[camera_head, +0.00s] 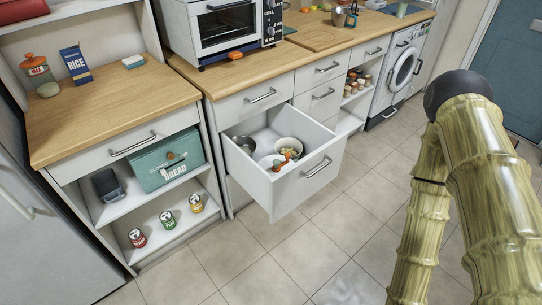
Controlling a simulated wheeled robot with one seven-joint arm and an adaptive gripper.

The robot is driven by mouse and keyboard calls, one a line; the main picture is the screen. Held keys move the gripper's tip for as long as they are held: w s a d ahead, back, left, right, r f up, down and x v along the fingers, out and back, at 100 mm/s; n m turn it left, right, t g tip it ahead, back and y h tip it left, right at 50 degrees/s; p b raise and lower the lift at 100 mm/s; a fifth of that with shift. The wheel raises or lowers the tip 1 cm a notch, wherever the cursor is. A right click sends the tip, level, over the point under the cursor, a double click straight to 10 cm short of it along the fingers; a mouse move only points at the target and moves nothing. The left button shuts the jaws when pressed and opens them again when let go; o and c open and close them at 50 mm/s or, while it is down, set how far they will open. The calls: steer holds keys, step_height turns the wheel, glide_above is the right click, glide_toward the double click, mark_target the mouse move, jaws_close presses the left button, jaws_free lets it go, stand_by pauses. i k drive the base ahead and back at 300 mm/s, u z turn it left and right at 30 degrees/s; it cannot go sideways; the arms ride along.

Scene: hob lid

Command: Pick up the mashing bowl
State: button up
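An open white drawer (315,178) under the wooden counter holds several dishes. At its back right is a round cream bowl (290,144), with small orange and pale items at its front edge. A white round dish (267,162) lies in front of it, and a grey metal bowl (243,145) sits at the left. I cannot tell which of these is the mashing bowl. My arm with a bamboo-like surface fills the right side of the picture, well apart from the drawer. My gripper is out of the picture.
The drawer juts out over the tiled floor (330,235), which is clear in front. A toaster oven (225,32) and an orange item (235,55) stand on the counter. Left are a bread box (167,160), several cans and a rice box (76,65). A washing machine (402,70) stands at the back.

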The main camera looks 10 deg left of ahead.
mark_target(292, 146)
steer(key=u, duration=2.15)
steer(key=i, duration=1.35)
steer(key=z, duration=1.65)
